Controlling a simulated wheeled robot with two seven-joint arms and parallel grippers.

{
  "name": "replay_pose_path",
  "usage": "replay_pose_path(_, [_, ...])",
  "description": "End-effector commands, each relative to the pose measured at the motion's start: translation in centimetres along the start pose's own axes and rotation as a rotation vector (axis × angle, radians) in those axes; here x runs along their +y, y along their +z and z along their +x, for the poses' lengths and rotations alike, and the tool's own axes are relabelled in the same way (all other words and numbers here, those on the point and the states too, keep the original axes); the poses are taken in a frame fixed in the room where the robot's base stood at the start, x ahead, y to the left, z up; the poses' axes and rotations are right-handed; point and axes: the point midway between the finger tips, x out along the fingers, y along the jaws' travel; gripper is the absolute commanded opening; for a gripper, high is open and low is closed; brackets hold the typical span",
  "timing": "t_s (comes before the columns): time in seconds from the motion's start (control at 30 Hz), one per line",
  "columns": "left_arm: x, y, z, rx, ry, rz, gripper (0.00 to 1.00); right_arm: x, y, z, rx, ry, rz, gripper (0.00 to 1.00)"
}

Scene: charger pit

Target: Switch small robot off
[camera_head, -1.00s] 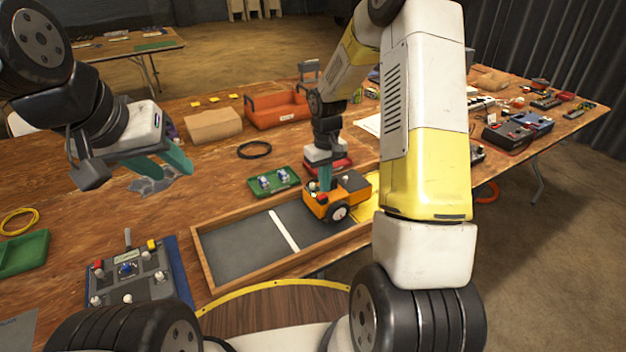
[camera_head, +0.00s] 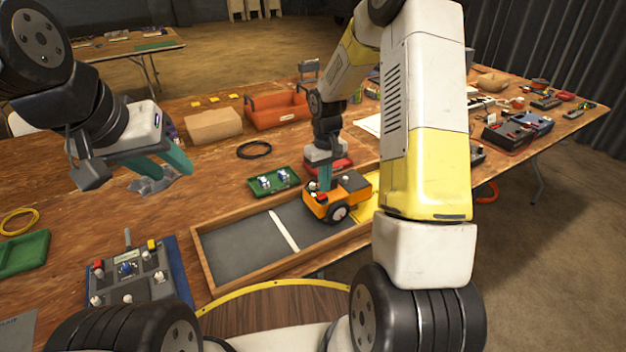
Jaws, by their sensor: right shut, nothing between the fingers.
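The small robot (camera_head: 345,203) is orange with dark wheels and a grey top. It stands at the right part of a shallow wooden-framed pit (camera_head: 243,249) with a dark floor and a white stripe. My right gripper (camera_head: 325,188) points down with its teal fingers shut and empty at the left part of the small robot's top, beside a small red part. Whether the fingertips touch it I cannot tell. My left gripper (camera_head: 168,170) hangs over the table at the left, away from the small robot. Its teal fingers look apart, with nothing between them.
A control box (camera_head: 135,272) with knobs and a joystick lies left of the pit. A green tray (camera_head: 274,181) with small parts sits behind the pit. A cardboard box (camera_head: 213,124), an orange toolbox (camera_head: 277,110) and a black cable ring (camera_head: 254,150) lie farther back.

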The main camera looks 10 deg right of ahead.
Motion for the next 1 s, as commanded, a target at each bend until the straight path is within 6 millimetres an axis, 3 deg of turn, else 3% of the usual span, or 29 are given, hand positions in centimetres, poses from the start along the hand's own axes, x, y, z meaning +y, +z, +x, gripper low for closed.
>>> replay_pose_path(1.0, [0.0,0.0,0.0,0.0,0.0,0.0,0.36,0.0,0.0,1.4,-0.001,0.0,0.0,0.0])
